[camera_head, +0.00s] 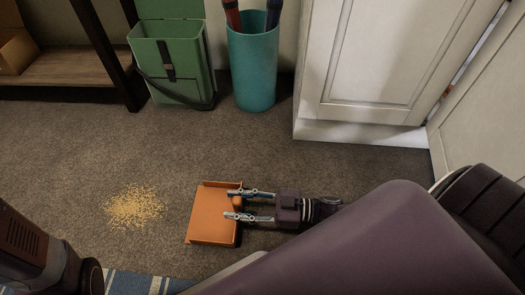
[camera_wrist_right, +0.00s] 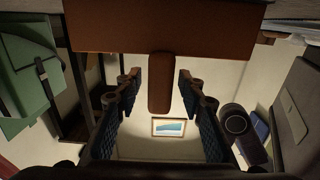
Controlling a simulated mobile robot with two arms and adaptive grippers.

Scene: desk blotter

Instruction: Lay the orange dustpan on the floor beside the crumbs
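The orange dustpan (camera_head: 213,214) appears to lie flat on the carpet, just right of the pile of yellow crumbs (camera_head: 135,206), with a strip of bare carpet between them. Its short handle points right. My right gripper (camera_head: 229,205) reaches in from the right, its two fingers on either side of the handle. In the right wrist view the dustpan (camera_wrist_right: 160,25) spans the top, and its handle (camera_wrist_right: 160,85) stands between the open fingers with a gap on each side. My left gripper is not in view; only part of my left arm shows at the lower left.
A green bin (camera_head: 172,65) and a teal cylinder (camera_head: 253,70) holding long items stand at the back. A white cabinet (camera_head: 370,60) is behind on the right. A wooden shelf (camera_head: 70,66) is at the far left. A blue striped rug (camera_head: 130,283) edges the front. Carpet around the crumbs is clear.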

